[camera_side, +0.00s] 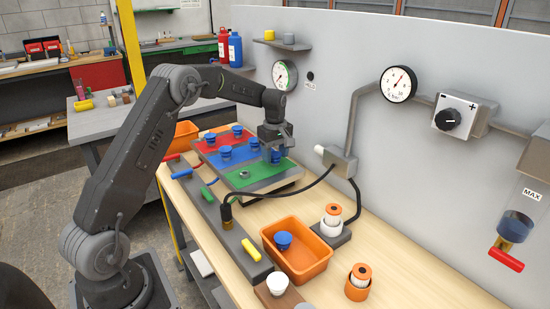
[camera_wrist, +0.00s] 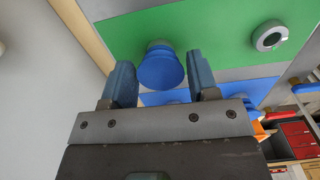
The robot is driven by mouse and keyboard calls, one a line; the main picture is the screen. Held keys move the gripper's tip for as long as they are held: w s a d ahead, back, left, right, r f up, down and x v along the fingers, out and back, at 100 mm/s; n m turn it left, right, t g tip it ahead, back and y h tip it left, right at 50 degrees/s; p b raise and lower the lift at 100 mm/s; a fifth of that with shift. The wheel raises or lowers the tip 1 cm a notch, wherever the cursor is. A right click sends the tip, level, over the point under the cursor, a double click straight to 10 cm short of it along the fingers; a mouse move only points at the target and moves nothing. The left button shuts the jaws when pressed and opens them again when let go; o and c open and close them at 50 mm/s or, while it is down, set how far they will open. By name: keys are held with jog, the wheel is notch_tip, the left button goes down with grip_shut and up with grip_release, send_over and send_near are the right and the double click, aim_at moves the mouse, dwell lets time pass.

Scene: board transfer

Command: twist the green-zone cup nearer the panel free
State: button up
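The board (camera_side: 268,187) has red, blue and green zones on the bench. The blue green-zone cup nearer the panel (camera_side: 276,157) is partly hidden by my gripper (camera_side: 274,146) in the side view. In the wrist view this cup (camera_wrist: 160,69) stands on the green zone (camera_wrist: 213,32) between the two fingers of my gripper (camera_wrist: 161,82). The fingers are apart, with a gap on each side of the cup, so the gripper is open. The other green-zone place shows a bare metal ring (camera_side: 245,174), also visible in the wrist view (camera_wrist: 269,36).
Blue cups stand in the red and blue zones, one at the blue zone (camera_side: 225,152). An orange bin (camera_side: 323,262) holds another blue cup (camera_side: 284,240). The upright panel (camera_side: 330,80) rises close behind the board. A black cable (camera_side: 285,192) crosses the bench in front.

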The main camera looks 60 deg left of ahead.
aim_at(275, 154)
jog(key=o, duration=0.3)
jog(key=shift+o, duration=0.2)
notch_tip(275, 154, up, 13)
jog(key=s+d+r+m+t, duration=0.1)
jog(key=s+d+r+m, duration=0.35)
jog(key=d+r, duration=0.3)
jog(key=s+d+r+m+t, duration=0.15)
jog(key=s+d+m, duration=0.25)
jog(key=s+d, duration=0.45)
jog(key=s+d+f+m+t, duration=0.1)
jog(key=s+d+f+m, duration=0.2)
jog(key=s, duration=0.6)
jog(key=s+d+f+m+t, duration=0.2)
jog(key=s+d+f+m, duration=0.2)
jog(key=s, duration=0.4)
jog(key=shift+s+d+m, duration=0.35)
jog(key=shift+d+m, duration=0.1)
jog(key=shift+m, duration=0.6)
